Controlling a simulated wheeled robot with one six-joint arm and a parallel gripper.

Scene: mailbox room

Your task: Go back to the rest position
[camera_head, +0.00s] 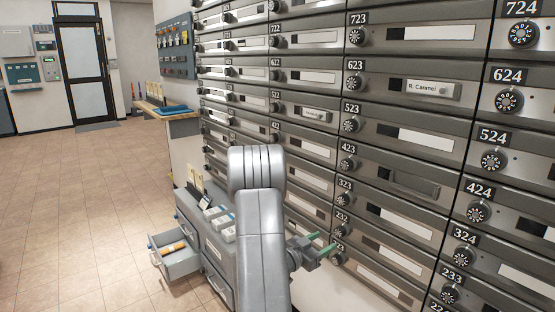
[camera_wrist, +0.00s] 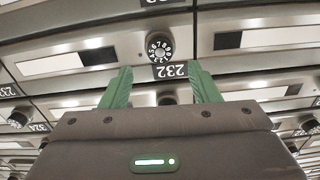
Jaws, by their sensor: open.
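My gripper (camera_head: 322,246) is at the end of my grey arm, low in front of the wall of mailboxes (camera_head: 400,135). Its two green fingers are apart with nothing between them. In the wrist view, my gripper (camera_wrist: 160,88) points at the mailbox face, and the dial of mailbox 232 (camera_wrist: 159,47) shows beyond the fingertips. I cannot tell whether the fingers touch anything, but I see a gap between them and the dial. Part of the lower mailboxes is hidden behind my arm.
A grey cabinet (camera_head: 188,209) stands against the mailboxes, left of my arm, with an open drawer (camera_head: 177,262) holding an orange-yellow item. A wooden shelf (camera_head: 170,110) with a blue tray juts out behind it. The tiled floor (camera_head: 70,190) on the left is clear up to the door (camera_head: 85,75).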

